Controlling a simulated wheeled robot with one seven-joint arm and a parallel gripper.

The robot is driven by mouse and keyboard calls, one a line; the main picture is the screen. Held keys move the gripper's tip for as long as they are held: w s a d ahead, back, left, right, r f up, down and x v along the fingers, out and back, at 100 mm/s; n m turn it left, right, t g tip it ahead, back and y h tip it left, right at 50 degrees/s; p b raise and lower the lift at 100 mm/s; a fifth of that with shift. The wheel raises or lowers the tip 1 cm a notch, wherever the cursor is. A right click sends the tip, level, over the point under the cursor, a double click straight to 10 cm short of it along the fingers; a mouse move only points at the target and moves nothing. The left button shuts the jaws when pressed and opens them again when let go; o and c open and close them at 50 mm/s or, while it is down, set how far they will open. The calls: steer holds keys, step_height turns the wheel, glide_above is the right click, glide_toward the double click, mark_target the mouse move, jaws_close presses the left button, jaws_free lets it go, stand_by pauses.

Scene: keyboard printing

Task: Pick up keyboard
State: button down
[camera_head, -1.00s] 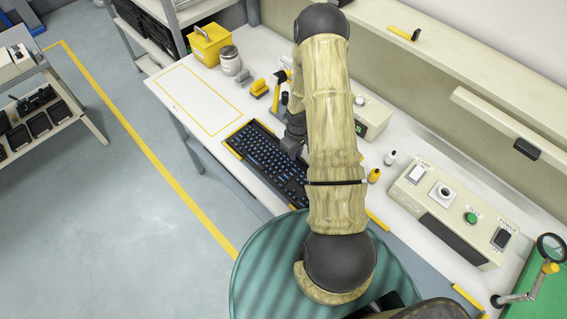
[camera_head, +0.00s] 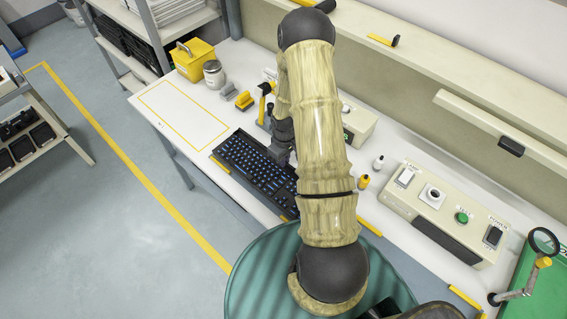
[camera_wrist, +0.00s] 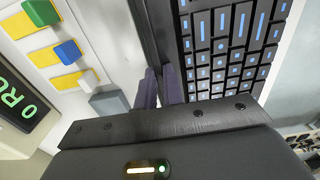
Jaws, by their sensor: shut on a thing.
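The keyboard (camera_head: 256,166) is black with blue-lit keys. In the head view it is over the front part of the white workbench, partly hidden behind my arm. In the wrist view the keyboard (camera_wrist: 232,40) runs up the right side, with its edge between my fingers. My gripper (camera_wrist: 165,85) is shut on that long edge; in the head view the gripper (camera_head: 281,150) is at the keyboard's back edge, its fingertips mostly hidden. I cannot tell whether the keyboard is clear of the surface.
A yellow-outlined area (camera_head: 183,113) on the bench at left is bare. Behind it stand a yellow box (camera_head: 195,62) and a jar (camera_head: 214,74). A control box with a green button (camera_head: 461,217) is at right. A button panel (camera_wrist: 62,50) is close left of my gripper.

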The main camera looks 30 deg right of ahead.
step_height(320, 180, up, 16)
steer(key=b, duration=0.2)
steer(key=shift+b, duration=0.4)
stand_by(0.6)
